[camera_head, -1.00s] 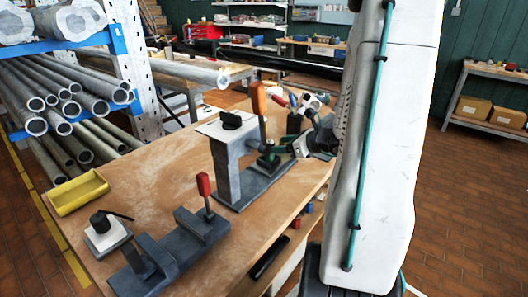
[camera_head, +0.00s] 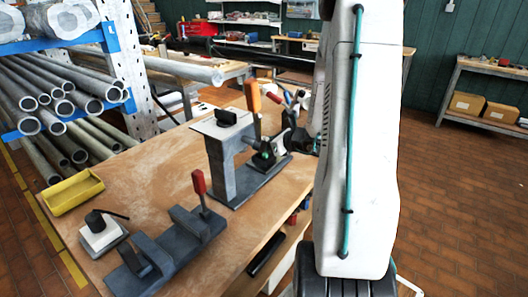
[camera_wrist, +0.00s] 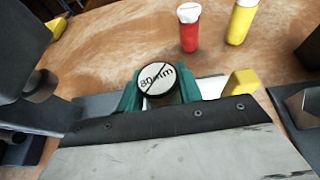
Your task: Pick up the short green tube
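In the wrist view a round end face marked "80 mm" (camera_wrist: 157,82), pale with a dark rim, sits between the two dark green fingers of my gripper (camera_wrist: 159,92). It looks like the top of a short tube seen end-on; its side is hidden. The fingers stand close on both sides of it, but I cannot tell whether they press on it. I cannot pick out the tube there.
A red tube (camera_wrist: 189,32) and a yellow tube (camera_wrist: 241,22) stand beyond my gripper. The grey stand (camera_head: 228,165) with an orange handle and a grey clamp fixture (camera_head: 170,245) with a red handle occupy the bench. A yellow tray (camera_head: 73,192) lies at left.

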